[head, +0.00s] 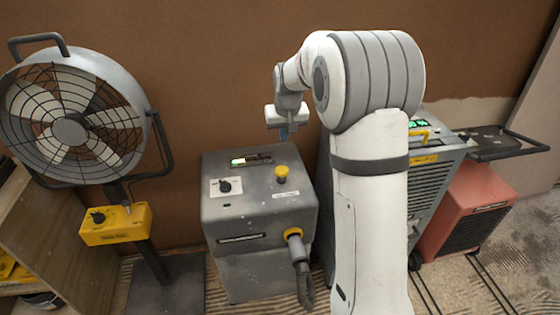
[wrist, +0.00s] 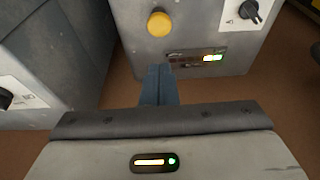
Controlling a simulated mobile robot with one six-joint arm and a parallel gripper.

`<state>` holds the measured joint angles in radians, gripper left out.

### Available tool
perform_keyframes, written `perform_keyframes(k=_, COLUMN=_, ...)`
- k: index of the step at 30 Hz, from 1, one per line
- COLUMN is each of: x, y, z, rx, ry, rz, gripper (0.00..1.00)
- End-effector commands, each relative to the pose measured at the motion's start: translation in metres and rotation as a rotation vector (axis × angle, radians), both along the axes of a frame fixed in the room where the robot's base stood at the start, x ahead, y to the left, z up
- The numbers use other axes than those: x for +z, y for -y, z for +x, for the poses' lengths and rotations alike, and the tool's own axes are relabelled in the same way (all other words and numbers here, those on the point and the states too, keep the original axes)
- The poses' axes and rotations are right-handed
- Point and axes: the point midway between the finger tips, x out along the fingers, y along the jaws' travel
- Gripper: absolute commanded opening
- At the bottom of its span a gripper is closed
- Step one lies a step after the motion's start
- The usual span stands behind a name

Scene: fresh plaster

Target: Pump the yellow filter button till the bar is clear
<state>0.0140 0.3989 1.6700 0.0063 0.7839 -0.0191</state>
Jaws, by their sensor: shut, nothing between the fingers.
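The yellow filter button (head: 282,171) is a round cap on top of a scuffed grey machine (head: 225,214). It shows in the wrist view (wrist: 159,23) at the top. The bar (head: 251,160) is a dark slot behind and left of the button; in the wrist view (wrist: 196,58) a short yellow-green part at one end is lit and the rest is dark. My gripper (head: 285,133) is shut and empty, behind the machine's back edge in the head view. Its blue-grey fingertips (wrist: 159,70) show in the wrist view, apart from the button.
A black dial (head: 225,186) sits left of the button. A yellow-collared hose (head: 294,235) leaves the machine's front. A fan (head: 70,130) with a yellow control box (head: 115,226) stands left. A grey unit (head: 436,185) and a red heater-like box (head: 470,215) stand right, partly behind my arm.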

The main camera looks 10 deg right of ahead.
Motion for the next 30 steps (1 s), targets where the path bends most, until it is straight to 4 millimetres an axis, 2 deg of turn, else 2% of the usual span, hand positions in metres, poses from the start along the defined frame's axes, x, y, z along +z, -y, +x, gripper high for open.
perform_keyframes(k=4, x=-0.01, y=0.0, z=0.002, rx=0.0, ry=-0.004, rz=0.0, gripper=0.0)
perform_keyframes(k=7, x=-0.024, y=0.0, z=0.006, rx=0.0, ry=-0.005, rz=0.0, gripper=0.0)
perform_keyframes(k=18, x=-0.099, y=0.0, z=0.028, rx=-0.001, ry=-0.005, rz=0.0, gripper=0.0)
perform_keyframes(k=21, x=-0.115, y=0.0, z=0.027, rx=-0.001, ry=-0.005, rz=0.0, gripper=0.0)
perform_keyframes(k=25, x=-0.128, y=0.001, z=0.028, rx=-0.001, ry=-0.003, rz=0.0, gripper=0.0)
perform_keyframes(k=30, x=-0.135, y=0.001, z=0.028, rx=-0.001, ry=-0.001, rz=-0.001, gripper=0.0)
